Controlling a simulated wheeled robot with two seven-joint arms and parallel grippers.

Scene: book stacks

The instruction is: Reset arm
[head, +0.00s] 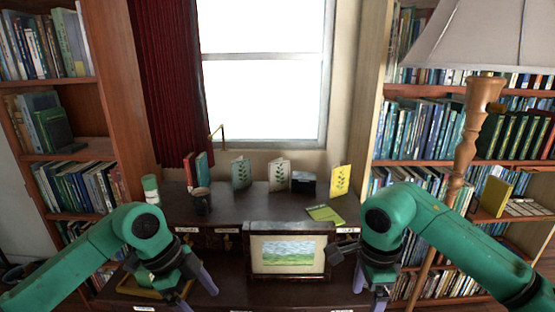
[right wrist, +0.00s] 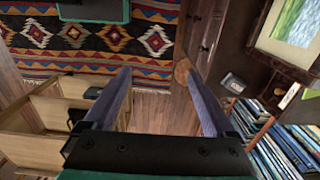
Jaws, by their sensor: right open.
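Both my green arms reach in from the sides over the front of a dark cabinet. My left gripper (head: 194,291) points down at the cabinet's front left, its purple fingers apart, with no object visible between them. My right gripper (head: 371,286) points down just right of a framed landscape picture (head: 288,252). In the right wrist view my right gripper (right wrist: 157,72) has its two fingers wide apart. Only the rug's edge and wooden floor show between them, so it is empty.
Cards (head: 279,174), a dark mug (head: 201,201) and a green-yellow booklet (head: 325,214) are on the cabinet top. A floor lamp (head: 466,140) stands close to my right arm. Bookshelves (head: 120,80) flank the window. A patterned rug (right wrist: 60,40) covers floor below.

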